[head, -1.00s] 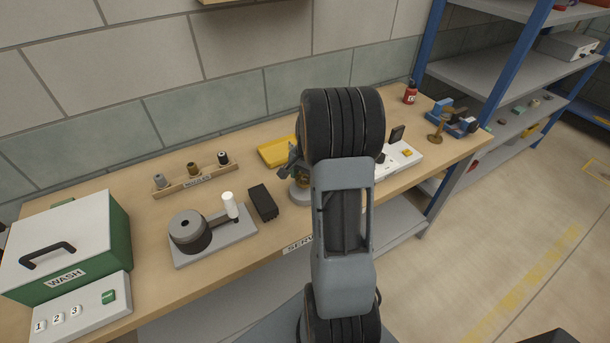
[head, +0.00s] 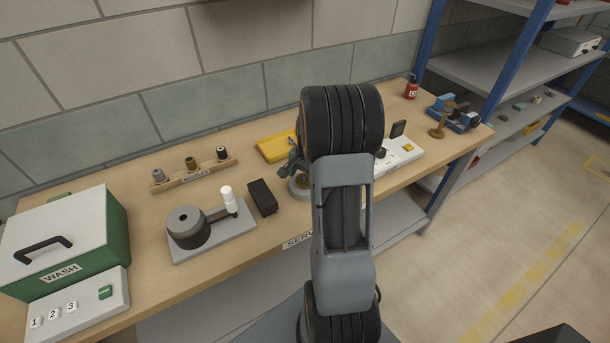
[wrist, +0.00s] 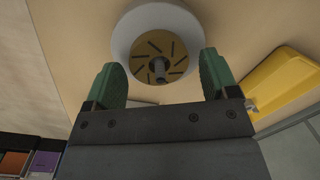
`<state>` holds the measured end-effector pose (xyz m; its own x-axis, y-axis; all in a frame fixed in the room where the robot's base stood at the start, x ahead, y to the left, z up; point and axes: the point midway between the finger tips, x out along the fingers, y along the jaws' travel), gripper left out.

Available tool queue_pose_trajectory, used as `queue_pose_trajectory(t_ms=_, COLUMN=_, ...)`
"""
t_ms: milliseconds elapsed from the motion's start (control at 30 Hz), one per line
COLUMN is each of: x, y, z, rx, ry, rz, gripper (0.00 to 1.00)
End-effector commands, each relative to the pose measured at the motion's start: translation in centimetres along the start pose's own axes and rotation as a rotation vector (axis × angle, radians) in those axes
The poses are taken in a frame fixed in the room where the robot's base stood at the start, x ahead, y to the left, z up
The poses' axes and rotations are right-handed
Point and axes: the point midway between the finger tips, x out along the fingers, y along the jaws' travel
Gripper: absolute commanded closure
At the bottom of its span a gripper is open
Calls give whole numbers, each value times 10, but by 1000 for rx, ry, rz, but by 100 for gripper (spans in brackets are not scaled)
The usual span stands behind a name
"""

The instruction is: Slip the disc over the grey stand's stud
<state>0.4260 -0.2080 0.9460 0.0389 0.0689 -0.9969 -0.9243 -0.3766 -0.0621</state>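In the wrist view, a brass disc (wrist: 165,48) with dark slots sits over the round pale grey stand (wrist: 122,40). The dark stud (wrist: 158,70) shows at the disc's centre and appears to stick up through its hole. My gripper (wrist: 162,66) has its two green fingers wide apart, one on each side of the disc, and looks open; any slight contact with the rim is hard to judge. In the head view, the stand (head: 297,193) is partly hidden behind my arm, with my gripper (head: 296,164) just above it.
A yellow tray (head: 274,149) and a black block (head: 262,197) lie close to the stand. A grey fixture with a white-handled lever (head: 228,200) is left of them. A white device (head: 405,152) stands to the right behind my arm. The bench front is clear.

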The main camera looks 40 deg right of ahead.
Motion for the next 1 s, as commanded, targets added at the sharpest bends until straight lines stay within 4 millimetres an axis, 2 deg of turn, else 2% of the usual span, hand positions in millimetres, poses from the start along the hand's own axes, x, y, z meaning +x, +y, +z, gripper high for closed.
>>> queue_pose_trajectory(t_ms=33, x=0, y=0, z=0, rx=0, ry=0, rz=0, gripper=15)
queue_pose_trajectory(t_ms=133, x=0, y=0, z=0, rx=0, ry=0, rz=0, gripper=6)
queue_pose_trajectory(t_ms=467, x=-6, y=0, z=0, rx=0, ry=1, rz=-1, gripper=6)
queue_pose_trajectory(t_ms=567, x=-19, y=0, z=-1, rx=0, ry=4, rz=-3, gripper=6)
queue_pose_trajectory(t_ms=1000, x=-105, y=0, z=-1, rx=1, ry=3, rz=-2, gripper=6)
